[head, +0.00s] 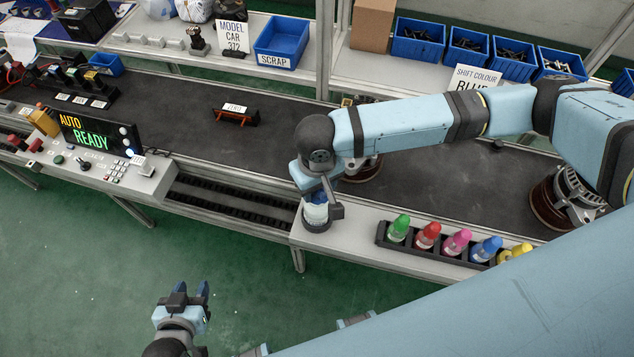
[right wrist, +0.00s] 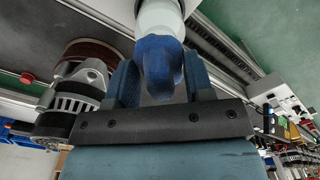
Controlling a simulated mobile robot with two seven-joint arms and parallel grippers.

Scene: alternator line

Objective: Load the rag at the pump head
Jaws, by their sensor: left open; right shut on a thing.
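My right gripper (head: 322,188) is over the near edge of the line, beside the white pump (head: 315,214) with its dark base. In the right wrist view the right gripper (right wrist: 162,85) is shut on a bunched blue rag (right wrist: 160,62). The rag's far end meets the white rounded pump part (right wrist: 158,15). I cannot tell whether it presses on it or only overlaps it in view. My left gripper (head: 188,290) is open and empty over the green floor, away from the line.
A black rack (head: 382,234) of several coloured bottles stands right of the pump. Alternators (head: 568,196) sit on the dark belt (head: 165,105). The control panel reads READY (head: 92,138). A SCRAP bin (head: 281,37) and several blue bins (head: 418,40) stand on the back shelf.

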